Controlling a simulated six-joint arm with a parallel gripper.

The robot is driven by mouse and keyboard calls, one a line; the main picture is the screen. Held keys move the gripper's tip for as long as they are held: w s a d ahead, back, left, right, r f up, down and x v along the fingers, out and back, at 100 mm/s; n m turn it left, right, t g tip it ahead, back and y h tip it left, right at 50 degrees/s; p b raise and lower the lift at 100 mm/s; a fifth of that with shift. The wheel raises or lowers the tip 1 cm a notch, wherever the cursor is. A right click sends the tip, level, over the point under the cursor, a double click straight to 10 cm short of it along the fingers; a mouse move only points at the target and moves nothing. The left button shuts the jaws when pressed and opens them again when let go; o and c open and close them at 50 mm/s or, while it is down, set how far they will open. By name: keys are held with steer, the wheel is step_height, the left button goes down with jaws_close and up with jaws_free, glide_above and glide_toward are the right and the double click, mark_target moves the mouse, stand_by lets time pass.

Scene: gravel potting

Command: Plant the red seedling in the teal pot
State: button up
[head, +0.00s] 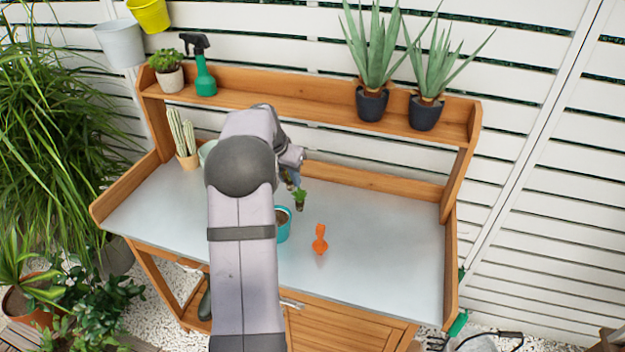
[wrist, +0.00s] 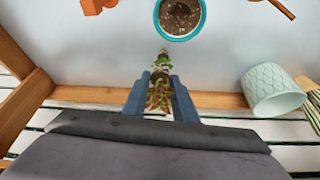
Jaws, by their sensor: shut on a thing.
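My gripper (wrist: 160,92) is shut on a seedling with reddish-green leaves (wrist: 159,95), the red seedling, above the bench. In the head view my gripper (head: 291,178) is partly hidden by my arm, behind the teal pot. Just past the fingertips, green leaves and a dark root plug show (wrist: 163,56); they also show in the head view (head: 300,196). I cannot tell whether these belong to the held plant or a second seedling. The teal pot (head: 284,236) stands upright on the bench, holding dark soil, partly hidden by my arm. Its rim shows in the wrist view (wrist: 180,39), apart from the gripper.
An orange trowel (head: 320,240) lies right of the pot. A potted cactus (head: 186,140) stands at the back left. The grey bench top (head: 385,250) is clear at the right.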

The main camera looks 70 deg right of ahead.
steer(key=w+a+m+p, duration=0.1)
steer(key=w+a+p, duration=0.1)
steer(key=a, duration=0.4)
steer(key=shift+w+m+g, duration=0.4)
steer(key=shift+w, duration=0.15)
steer(key=shift+f, duration=0.1)
steer(key=shift+f+b, duration=2.45)
steer(key=shift+f, duration=1.1)
steer(key=shift+f+b, duration=0.6)
steer(key=shift+b, duration=0.3)
